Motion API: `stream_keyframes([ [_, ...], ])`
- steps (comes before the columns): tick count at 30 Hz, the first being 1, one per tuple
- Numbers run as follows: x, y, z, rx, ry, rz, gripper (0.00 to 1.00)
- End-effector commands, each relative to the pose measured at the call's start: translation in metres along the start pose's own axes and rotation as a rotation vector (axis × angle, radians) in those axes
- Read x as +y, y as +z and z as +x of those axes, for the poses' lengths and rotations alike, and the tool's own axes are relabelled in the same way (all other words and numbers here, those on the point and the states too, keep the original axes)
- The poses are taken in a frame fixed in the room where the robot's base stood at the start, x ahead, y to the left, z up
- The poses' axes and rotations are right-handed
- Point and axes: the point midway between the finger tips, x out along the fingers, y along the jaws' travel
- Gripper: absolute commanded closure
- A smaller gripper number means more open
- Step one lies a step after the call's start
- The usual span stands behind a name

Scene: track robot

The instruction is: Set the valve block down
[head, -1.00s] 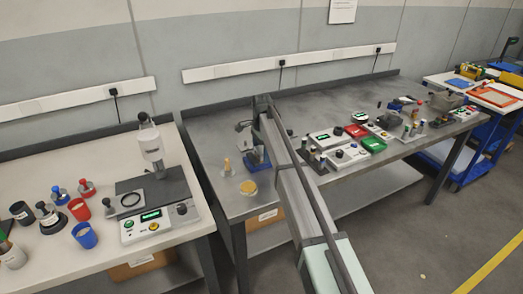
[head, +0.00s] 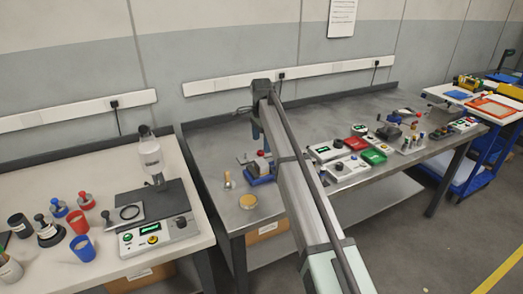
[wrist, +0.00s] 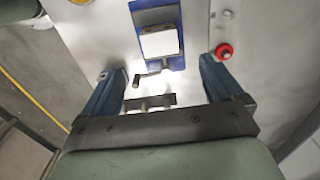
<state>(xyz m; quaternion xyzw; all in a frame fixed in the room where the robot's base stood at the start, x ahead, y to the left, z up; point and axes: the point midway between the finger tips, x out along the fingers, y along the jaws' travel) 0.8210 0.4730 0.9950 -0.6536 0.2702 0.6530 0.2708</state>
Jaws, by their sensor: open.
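A pale, block-like piece (wrist: 160,42) sits in a blue vise (wrist: 153,17) in the wrist view; I take it to be the valve block, but cannot be sure. The vise stands on the grey bench in the head view (head: 262,180), with its blue base partly behind my arm. My gripper (wrist: 163,90) is open, its blue fingers wide apart with nothing held between them. The pale piece lies beyond the fingertips, apart from them.
A red knob (wrist: 224,51) lies close to the right finger. A round yellow-topped piece (head: 248,201) and a small upright peg (head: 228,180) stand left of the vise. Red (head: 355,143) and green (head: 374,157) trays and control boxes stand right of my arm.

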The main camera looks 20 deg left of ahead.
Motion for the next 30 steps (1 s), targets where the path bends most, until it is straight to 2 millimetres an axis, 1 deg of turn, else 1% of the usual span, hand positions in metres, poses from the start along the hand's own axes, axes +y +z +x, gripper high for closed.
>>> stream_keyframes([
  [1, -0.001, 0.000, -0.006, 0.000, -0.001, 0.000, 0.06],
  [3, 0.000, 0.000, -0.011, 0.000, 0.000, 0.000, 0.06],
  [7, 0.000, 0.000, -0.016, 0.000, 0.001, 0.000, 0.06],
  [17, 0.001, 0.000, -0.016, 0.000, 0.001, 0.000, 0.06],
  [20, 0.008, -0.007, -0.013, -0.007, 0.005, -0.008, 0.06],
  [23, 0.030, -0.026, -0.002, -0.028, 0.017, -0.039, 0.06],
  [26, 0.065, -0.056, 0.015, -0.067, 0.036, -0.093, 0.06],
  [27, 0.082, -0.069, 0.022, -0.086, 0.042, -0.119, 0.06],
  [29, 0.108, -0.087, 0.033, -0.118, 0.048, -0.162, 0.06],
  [30, 0.125, -0.099, 0.040, -0.139, 0.051, -0.190, 0.06],
])
